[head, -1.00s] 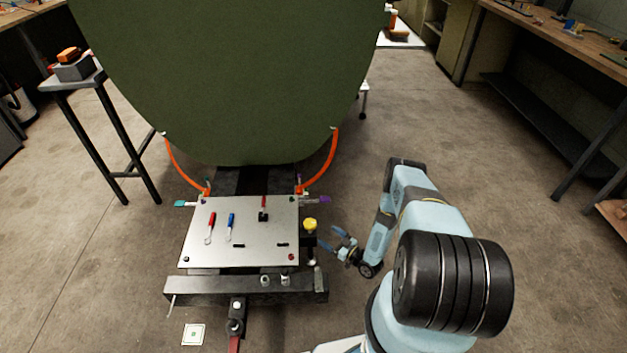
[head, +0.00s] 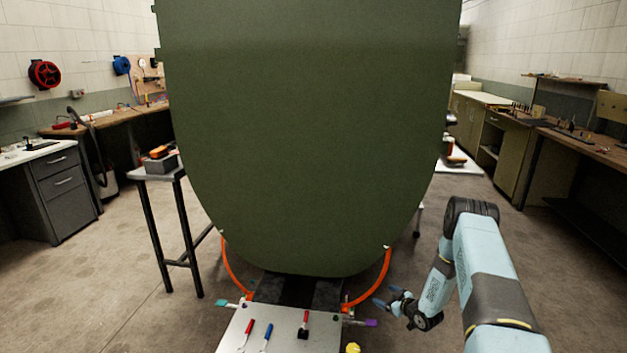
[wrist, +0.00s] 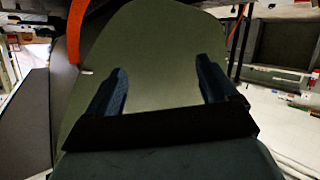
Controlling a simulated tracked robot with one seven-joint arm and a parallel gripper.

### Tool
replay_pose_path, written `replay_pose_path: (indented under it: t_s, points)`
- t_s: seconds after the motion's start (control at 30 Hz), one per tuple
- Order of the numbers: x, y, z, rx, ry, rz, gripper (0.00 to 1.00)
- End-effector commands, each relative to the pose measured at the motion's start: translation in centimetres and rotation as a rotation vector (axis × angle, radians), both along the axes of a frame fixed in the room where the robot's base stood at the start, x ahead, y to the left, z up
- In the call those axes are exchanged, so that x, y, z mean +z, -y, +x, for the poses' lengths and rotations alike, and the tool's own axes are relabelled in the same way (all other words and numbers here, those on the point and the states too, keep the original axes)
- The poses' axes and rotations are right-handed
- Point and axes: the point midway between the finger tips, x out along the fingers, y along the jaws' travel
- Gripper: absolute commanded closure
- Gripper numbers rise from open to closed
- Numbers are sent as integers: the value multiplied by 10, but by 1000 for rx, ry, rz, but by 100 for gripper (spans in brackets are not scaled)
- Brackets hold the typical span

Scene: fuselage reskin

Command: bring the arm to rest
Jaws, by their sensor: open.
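My gripper (head: 391,301) is at the lower right of the head view, at the end of my folded light-blue arm. It is open and empty, with its fingers pointing left. It hangs to the right of the metal work plate (head: 279,338) and is apart from it. In the wrist view the two dark blue fingers (wrist: 161,85) stand well apart, with nothing between them. Behind them is the green fuselage panel (wrist: 150,50), which also fills the middle of the head view (head: 310,130).
Orange curved straps (head: 375,283) run from the panel's lower edge to the plate's far corners. Red and blue tools (head: 267,336) lie on the plate. A small stand (head: 155,171) is left of the panel. Benches (head: 575,146) line the right.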

Motion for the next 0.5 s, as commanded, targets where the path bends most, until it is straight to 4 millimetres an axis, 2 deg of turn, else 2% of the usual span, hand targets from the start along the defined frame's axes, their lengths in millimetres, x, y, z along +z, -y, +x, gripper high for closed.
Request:
replay_pose_path:
  t_s: [0.03, 0.2, 0.5]
  points:
    - [21, 3, 10, -9, -4, -23, 14]
    - [78, 12, 33, -49, -39, -90, 14]
    - [182, 24, 54, -135, -102, -186, 14]
